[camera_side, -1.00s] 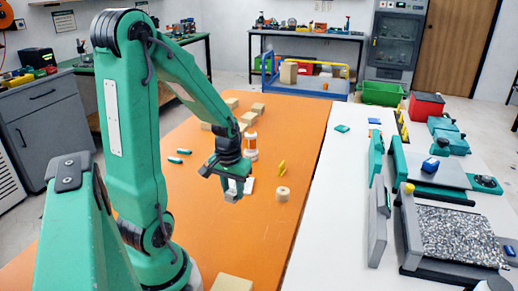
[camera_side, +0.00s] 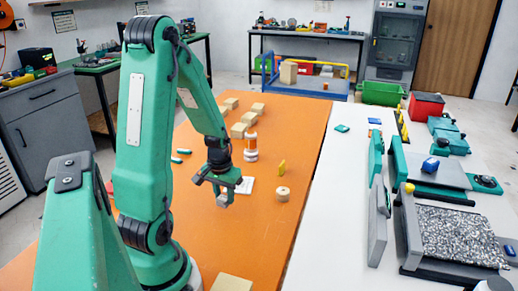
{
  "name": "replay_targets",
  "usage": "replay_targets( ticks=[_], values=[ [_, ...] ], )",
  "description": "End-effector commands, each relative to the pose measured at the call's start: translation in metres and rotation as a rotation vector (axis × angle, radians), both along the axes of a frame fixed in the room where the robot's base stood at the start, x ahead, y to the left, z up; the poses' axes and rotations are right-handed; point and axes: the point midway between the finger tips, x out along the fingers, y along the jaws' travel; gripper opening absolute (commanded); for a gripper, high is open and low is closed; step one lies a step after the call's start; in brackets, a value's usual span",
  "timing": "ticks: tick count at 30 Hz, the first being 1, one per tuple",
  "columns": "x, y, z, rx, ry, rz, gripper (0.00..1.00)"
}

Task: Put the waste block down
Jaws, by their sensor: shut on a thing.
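My gripper (camera_side: 217,189) points down over the orange table in the middle of the side view. It is shut on a small grey block (camera_side: 223,201), which I take to be the waste block. The jaws hide part of the block. I cannot tell whether its underside touches the table or hangs just above it.
Right of the gripper are a tan roll (camera_side: 282,193), a yellow piece (camera_side: 282,167) and a white-and-orange bottle (camera_side: 251,147). Several tan blocks (camera_side: 238,130) sit farther back. The orange table (camera_side: 245,240) is bare in front of the gripper. Grey-green machines (camera_side: 435,175) stand on the white table.

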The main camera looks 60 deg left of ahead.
Motion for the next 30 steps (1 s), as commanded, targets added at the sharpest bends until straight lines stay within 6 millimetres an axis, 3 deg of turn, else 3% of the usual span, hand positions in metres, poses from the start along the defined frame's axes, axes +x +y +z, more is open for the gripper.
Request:
replay_targets(
  ticks=[6,20,21,24,30],
  values=[
    [0.0,0.0,-0.016,-0.001,0.001,0.0,0.07],
    [0.0,0.0,-0.02,-0.001,0.001,0.0,0.07],
    [0.0,0.0,-0.02,0.0,0.0,0.0,0.36],
    [0.0,0.0,-0.02,0.0,0.0,0.0,0.54],
    [0.0,0.0,-0.02,0.0,0.0,0.0,0.54]
  ],
)
